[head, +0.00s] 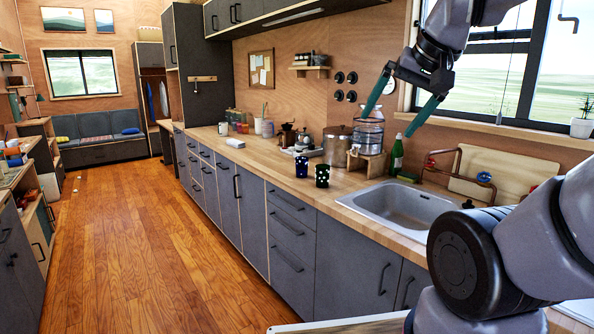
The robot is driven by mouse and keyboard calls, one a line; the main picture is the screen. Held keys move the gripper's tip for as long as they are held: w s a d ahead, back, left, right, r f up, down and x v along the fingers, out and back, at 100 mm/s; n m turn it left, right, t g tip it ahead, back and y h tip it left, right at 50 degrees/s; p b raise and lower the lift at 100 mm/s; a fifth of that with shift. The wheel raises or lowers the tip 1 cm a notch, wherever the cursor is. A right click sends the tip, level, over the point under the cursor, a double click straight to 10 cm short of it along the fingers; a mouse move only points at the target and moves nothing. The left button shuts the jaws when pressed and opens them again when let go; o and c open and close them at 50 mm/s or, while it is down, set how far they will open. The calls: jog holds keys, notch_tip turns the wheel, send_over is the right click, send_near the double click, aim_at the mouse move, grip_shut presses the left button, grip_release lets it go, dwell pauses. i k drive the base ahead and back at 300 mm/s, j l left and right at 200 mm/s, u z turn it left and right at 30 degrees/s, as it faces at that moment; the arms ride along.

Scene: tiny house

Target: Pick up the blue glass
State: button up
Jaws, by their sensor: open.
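A blue glass (302,167) with light spots stands upright near the front edge of the wooden counter, left of the sink. A darker, black-looking spotted glass (322,176) stands close to its right. My gripper (385,126) is raised above the counter, up and to the right of both glasses. Its two teal fingers are spread apart with nothing held between them. It is clear of both glasses.
A steel pot (337,146), a glass dispenser (369,134) on a wooden stand and a green bottle (397,155) stand behind the glasses. The sink (402,204) lies to their right. Jars (267,128) stand farther left. The wooden floor (150,240) is mostly open.

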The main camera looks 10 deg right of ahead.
aim_at(302, 162)
jog(key=i+j+z, duration=0.1)
jog(key=i+j, duration=0.15)
jog(key=i+j+z, duration=0.25)
jog(key=i+j, duration=0.15)
jog(key=j, duration=0.2)
jog(key=i+j+z, duration=0.1)
jog(key=j, duration=0.25)
jog(key=i+j+z, duration=0.15)
jog(key=i+j, duration=0.15)
jog(key=i+j+z, duration=0.1)
jog(key=j, duration=0.3)
jog(key=i+j+z, duration=0.1)
jog(key=j, duration=0.3)
jog(key=i, duration=0.1)
